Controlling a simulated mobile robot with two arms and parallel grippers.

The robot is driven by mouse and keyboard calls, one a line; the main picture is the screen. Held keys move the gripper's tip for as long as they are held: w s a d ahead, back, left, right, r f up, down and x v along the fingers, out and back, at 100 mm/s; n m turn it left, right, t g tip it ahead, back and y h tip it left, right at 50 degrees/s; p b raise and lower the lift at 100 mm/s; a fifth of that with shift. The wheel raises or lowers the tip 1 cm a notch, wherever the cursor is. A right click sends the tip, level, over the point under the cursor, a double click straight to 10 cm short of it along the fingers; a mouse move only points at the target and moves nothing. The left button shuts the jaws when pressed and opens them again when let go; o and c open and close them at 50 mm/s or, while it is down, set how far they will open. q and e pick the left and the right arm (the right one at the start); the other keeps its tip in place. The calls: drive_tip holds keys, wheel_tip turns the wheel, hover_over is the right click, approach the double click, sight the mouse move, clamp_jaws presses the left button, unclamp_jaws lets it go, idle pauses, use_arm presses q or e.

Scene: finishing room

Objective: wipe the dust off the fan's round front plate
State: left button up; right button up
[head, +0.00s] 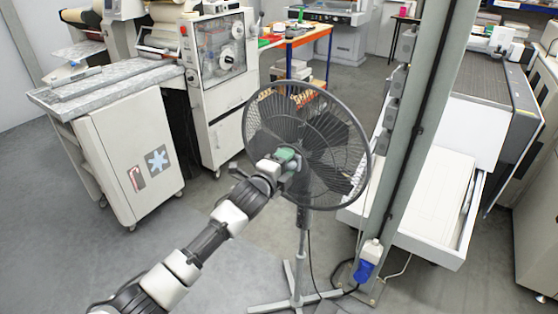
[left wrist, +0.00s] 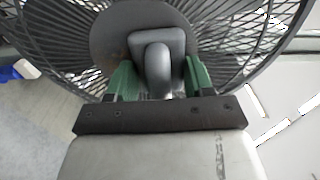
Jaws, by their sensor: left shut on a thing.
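The standing fan (head: 340,118) has a black wire cage on a grey pole. Its round grey front plate (left wrist: 108,32) fills the upper middle of the left wrist view, with a faint brownish tint beside the pad. In the head view my gripper mostly hides the plate. My left gripper (head: 286,160) is at the middle of the cage. Its green fingers (left wrist: 160,82) are shut on a dark grey pad with a rounded handle (left wrist: 158,62). The pad lies over the plate; whether it touches cannot be told. My right gripper is not in view.
A grey post (head: 412,130) stands close right of the fan, with a blue plug (head: 364,270) near its foot. Cables lie by the fan's cross-shaped base (head: 296,303). A white machine cabinet (head: 125,155) stands left. Floor between cabinet and fan is clear.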

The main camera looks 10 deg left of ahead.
use_arm(q)
drive_tip(key=shift+s+d+r, duration=0.1)
drive_tip(key=shift+s+d, duration=0.2)
drive_tip(key=shift+d, duration=0.5)
drive_tip(key=shift+s+d+f, duration=0.1)
drive_tip(key=shift+s+d, duration=0.2)
drive_tip(key=shift+d, duration=0.55)
drive_tip(key=shift+s+d+r, duration=0.1)
drive_tip(key=shift+s+d, duration=0.2)
drive_tip(key=shift+d, duration=0.5)
drive_tip(key=shift+s+a+p, duration=0.25)
drive_tip(key=shift+s+p, duration=0.25)
drive_tip(key=shift+p, duration=0.3)
drive_tip(key=p, duration=0.2)
approach(308, 165)
drive_tip(key=shift+w+d+r, duration=0.1)
drive_tip(key=shift+w, duration=0.5)
